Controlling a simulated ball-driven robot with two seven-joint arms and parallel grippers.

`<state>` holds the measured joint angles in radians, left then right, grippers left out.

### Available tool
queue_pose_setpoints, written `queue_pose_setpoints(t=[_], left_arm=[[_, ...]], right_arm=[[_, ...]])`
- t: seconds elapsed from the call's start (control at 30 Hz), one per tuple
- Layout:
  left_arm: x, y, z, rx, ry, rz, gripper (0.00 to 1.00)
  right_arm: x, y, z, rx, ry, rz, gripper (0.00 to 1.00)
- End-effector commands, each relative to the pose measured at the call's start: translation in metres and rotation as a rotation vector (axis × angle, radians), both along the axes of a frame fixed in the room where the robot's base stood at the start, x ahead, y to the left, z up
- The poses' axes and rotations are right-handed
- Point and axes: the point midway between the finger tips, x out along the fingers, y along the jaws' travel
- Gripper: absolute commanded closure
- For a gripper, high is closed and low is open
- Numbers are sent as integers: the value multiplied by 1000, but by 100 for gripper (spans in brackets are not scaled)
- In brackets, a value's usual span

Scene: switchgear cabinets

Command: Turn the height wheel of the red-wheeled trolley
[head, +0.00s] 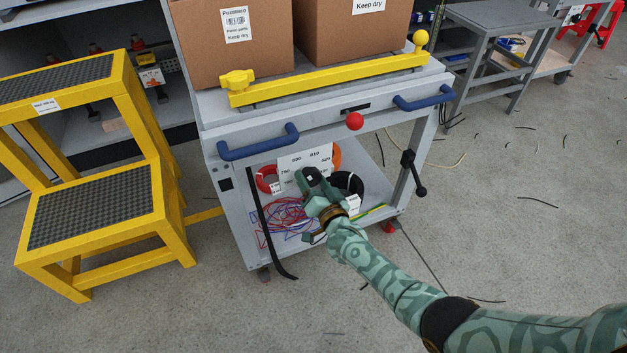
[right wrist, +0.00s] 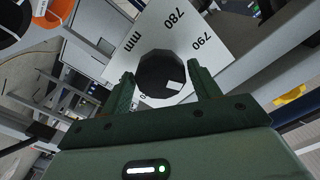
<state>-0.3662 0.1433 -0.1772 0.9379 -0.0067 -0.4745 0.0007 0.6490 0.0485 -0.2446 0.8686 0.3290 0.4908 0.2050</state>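The trolley (head: 345,121) is a grey cart with blue handles and a red caster (head: 389,227). A white scale plate (head: 318,158), marked in mm, is on its front; the right wrist view shows the plate (right wrist: 203,28) with 780 and 790. The height wheel (right wrist: 163,72) is a dark round knob with a white mark, in front of the plate. My right gripper (head: 313,187) is at the knob. In the right wrist view its fingers (right wrist: 163,82) are open, one on each side of the knob, with small gaps visible. My left gripper is not in view.
Cardboard boxes (head: 232,40) stand on the trolley behind a yellow bar (head: 330,78). A yellow step stool (head: 95,205) stands left.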

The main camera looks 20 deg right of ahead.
Motion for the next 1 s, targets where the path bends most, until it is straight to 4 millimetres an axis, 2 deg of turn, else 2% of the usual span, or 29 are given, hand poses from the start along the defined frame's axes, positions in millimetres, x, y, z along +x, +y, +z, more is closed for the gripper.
queue_pose_setpoints(t=[0.33,0.47,0.57,0.8,1.0], left_arm=[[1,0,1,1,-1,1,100],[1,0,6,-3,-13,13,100],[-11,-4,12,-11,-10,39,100],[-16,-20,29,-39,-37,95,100],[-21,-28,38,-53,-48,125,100]], right_arm=[[-1,-1,2,1,-4,-2,25],[-12,-2,5,1,-5,-1,25],[-33,-2,9,0,-7,-1,25],[-99,-4,9,1,-6,-1,25],[-142,-5,5,0,-4,1,25]])
